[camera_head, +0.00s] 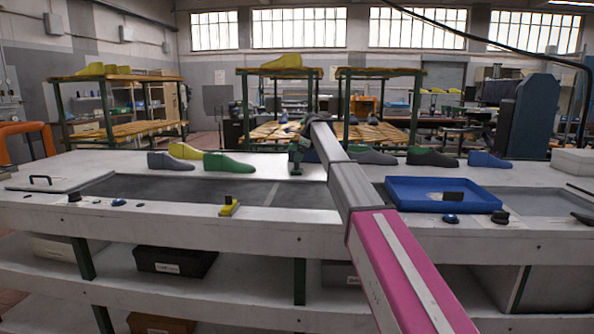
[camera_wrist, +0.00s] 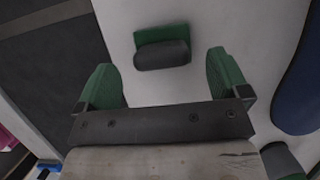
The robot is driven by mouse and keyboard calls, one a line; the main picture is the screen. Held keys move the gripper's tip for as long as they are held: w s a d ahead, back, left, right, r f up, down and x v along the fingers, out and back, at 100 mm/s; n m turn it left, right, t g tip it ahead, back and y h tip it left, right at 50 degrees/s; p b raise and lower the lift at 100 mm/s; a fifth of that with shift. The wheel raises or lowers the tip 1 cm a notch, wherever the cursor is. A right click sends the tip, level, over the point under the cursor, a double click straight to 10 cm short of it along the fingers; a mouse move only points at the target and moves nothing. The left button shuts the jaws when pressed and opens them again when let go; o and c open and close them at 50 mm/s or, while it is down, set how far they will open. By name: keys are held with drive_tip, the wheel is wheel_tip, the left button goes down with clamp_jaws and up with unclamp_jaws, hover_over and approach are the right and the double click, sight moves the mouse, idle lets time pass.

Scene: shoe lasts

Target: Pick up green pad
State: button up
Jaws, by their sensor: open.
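The green pad (camera_wrist: 160,34), with a dark grey block-like part on it, lies on the white table top in the wrist view. It sits ahead of my gripper (camera_wrist: 160,75), roughly centred between the two green fingers. The fingers are wide apart, with nothing between them, and the pad is beyond their tips. In the head view my gripper (camera_head: 298,150) hangs over the far part of the workbench. The arm covers part of that area, and I cannot tell the pad from the green fingers there.
A blue shoe last (camera_wrist: 300,85) lies right of the pad. On the workbench (camera_head: 130,215) stand green (camera_head: 228,163), yellow (camera_head: 186,151) and grey (camera_head: 370,156) lasts. A yellow pad (camera_head: 229,208) sits at the front edge.

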sight(296, 164)
drive_tip(key=x, duration=0.4)
drive_tip(key=shift+a+f, duration=0.15)
drive_tip(key=shift+f, duration=0.1)
drive_tip(key=c, duration=1)
drive_tip(key=shift+r, duration=0.15)
drive_tip(key=shift+r, duration=0.55)
wheel_tip(296, 164, up, 3)
drive_tip(key=shift+f, duration=0.2)
drive_tip(key=s+a+r, duration=0.1)
drive_tip(key=a+r, duration=0.1)
drive_tip(key=a, duration=0.1)
drive_tip(key=s+a+r, duration=0.2)
drive_tip(key=a, duration=0.2)
drive_tip(key=s+a+r, duration=0.2)
drive_tip(key=a+r, duration=0.1)
drive_tip(key=shift+s+a+r, duration=0.1)
drive_tip(key=shift+s+a, duration=0.05)
drive_tip(key=shift+a, duration=0.1)
